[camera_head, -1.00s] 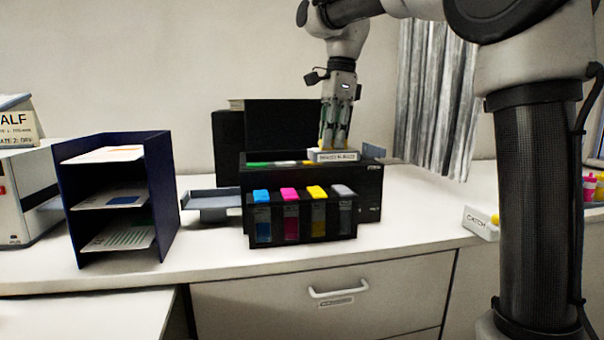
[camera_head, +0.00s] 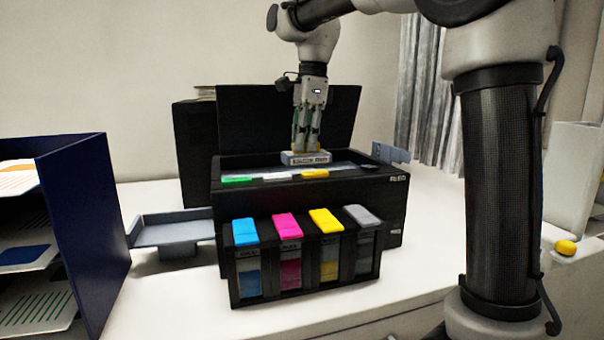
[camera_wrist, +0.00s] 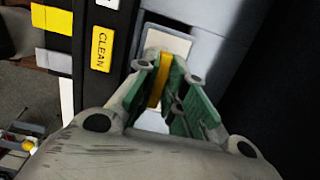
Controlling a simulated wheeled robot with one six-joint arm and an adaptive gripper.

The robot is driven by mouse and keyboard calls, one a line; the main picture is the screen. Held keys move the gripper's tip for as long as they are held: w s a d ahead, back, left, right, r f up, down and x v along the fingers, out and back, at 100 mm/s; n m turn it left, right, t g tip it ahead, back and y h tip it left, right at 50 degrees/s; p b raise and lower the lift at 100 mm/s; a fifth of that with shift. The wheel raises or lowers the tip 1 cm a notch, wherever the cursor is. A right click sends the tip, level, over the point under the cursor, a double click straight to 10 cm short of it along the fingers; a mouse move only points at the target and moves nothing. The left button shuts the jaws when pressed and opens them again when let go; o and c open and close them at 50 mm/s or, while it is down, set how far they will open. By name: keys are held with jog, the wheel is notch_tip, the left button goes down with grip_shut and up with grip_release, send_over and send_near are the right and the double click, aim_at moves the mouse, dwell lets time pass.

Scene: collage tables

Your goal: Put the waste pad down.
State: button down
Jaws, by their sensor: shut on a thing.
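My gripper (camera_head: 306,146) points down over the top of the black printer (camera_head: 395,215), whose lid (camera_head: 335,115) stands raised. It is shut on the yellow grip tab of the waste pad (camera_head: 306,158), a pale flat block with a printed label on its front. The wrist view shows the yellow tab (camera_wrist: 160,80) between the green-sided fingers, with the pad's pale body (camera_wrist: 168,42) beyond. The pad is roughly level at the printer's top opening. I cannot tell whether its underside touches anything.
A rack of blue, magenta, yellow and grey ink tanks (camera_head: 303,255) stands in front of the printer. A grey tray (camera_head: 172,232) juts out at its left. A dark blue paper sorter (camera_head: 75,230) stands further left. A yellow "CLEAN" label (camera_wrist: 102,48) shows beside the pad.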

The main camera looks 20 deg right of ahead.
jog(key=shift+f, duration=3.15)
jog(key=shift+f, duration=0.1)
jog(key=shift+f, duration=0.15)
jog(key=c, duration=1.5)
grip_release()
